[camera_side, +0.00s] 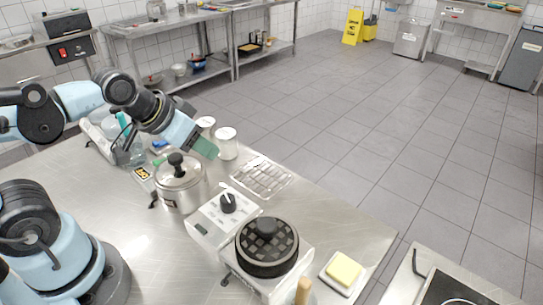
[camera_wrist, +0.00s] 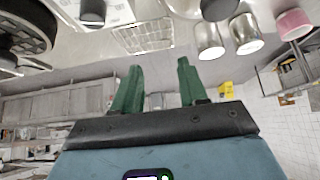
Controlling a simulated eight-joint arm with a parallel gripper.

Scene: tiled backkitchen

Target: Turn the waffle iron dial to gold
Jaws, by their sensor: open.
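The waffle iron has a round black grid plate (camera_side: 267,248) and a white control box (camera_side: 207,228) in the side view. A black dial (camera_side: 228,203) sits on top of the box; its markings and pointed setting are too small to read. My gripper (camera_side: 207,148) has green fingers and hangs above the table, behind the dial and up to its left, apart from it. In the wrist view, my gripper (camera_wrist: 157,78) shows its two fingers spread with nothing between them. A dark round plate at that view's upper left looks like part of the waffle iron (camera_wrist: 22,32).
A steel pot (camera_side: 180,186) stands just left of the control box. A wire rack (camera_side: 262,177) lies behind the dial, and metal canisters (camera_side: 226,145) stand near my gripper. Butter on a white dish (camera_side: 344,272) is at the right. A wooden handle (camera_side: 303,290) rises in front.

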